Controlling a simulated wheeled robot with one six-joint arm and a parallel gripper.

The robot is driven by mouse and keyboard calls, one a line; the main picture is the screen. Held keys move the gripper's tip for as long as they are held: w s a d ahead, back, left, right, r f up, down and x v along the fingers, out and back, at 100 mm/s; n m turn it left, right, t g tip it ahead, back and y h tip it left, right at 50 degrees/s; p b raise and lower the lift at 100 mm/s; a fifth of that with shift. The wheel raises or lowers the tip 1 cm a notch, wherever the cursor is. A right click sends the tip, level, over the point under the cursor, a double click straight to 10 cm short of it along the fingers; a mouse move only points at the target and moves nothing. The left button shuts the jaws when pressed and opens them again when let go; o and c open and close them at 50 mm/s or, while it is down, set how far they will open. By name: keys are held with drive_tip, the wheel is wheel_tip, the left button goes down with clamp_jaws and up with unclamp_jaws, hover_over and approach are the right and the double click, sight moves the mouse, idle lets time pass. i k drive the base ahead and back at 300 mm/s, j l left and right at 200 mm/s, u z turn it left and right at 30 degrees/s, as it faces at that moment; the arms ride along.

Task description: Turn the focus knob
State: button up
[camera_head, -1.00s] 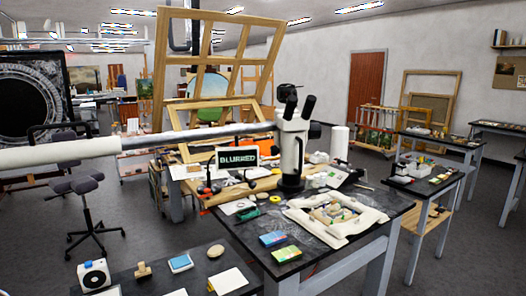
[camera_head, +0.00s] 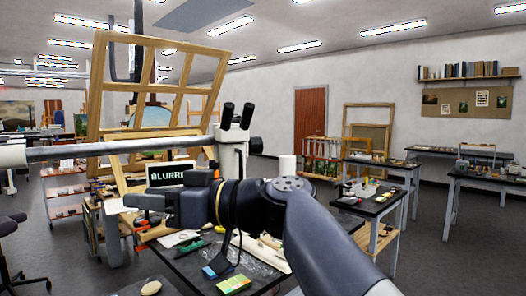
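The microscope has a white body (camera_head: 232,157) with two black eyepieces (camera_head: 236,115), and it hangs on a long grey boom (camera_head: 110,146). A dark round part (camera_head: 256,145) sticks out on its right side; it looks like a knob, but I cannot be sure it is the focus knob. A small sign (camera_head: 170,174) left of the body reads "BLURRED", its right end cut off by my arm. My gripper (camera_head: 142,201) points left, in front of and below the sign. Its finger gap is not clear. My arm hides the microscope's lower part.
The black worktable (camera_head: 190,268) below my arm holds a blue box (camera_head: 217,266), a green-yellow box (camera_head: 234,284) and small tools. A wooden frame (camera_head: 98,95) stands behind the boom. Side tables (camera_head: 385,163) stand at the right, with open floor between.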

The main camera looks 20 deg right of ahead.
sight(255, 144)
drive_tip(key=i+l+z, duration=0.65)
drive_tip(key=i+z, duration=0.2)
drive_tip(key=i+l+z, duration=0.1)
drive_tip(key=i+z, duration=0.35)
drive_tip(key=i+l+u, duration=0.15)
drive_tip(key=i+u, duration=0.2)
drive_tip(key=i, duration=0.15)
drive_tip(key=i+l+u, duration=0.35)
drive_tip(key=i+u, duration=0.25)
drive_tip(key=u, duration=0.2)
drive_tip(key=i+l+u, duration=0.2)
drive_tip(key=u, duration=0.2)
drive_tip(key=i+l+u, duration=0.2)
drive_tip(key=u, duration=0.25)
drive_tip(key=i+l+u, duration=0.15)
drive_tip(key=u, duration=0.3)
drive_tip(key=l, duration=0.1)
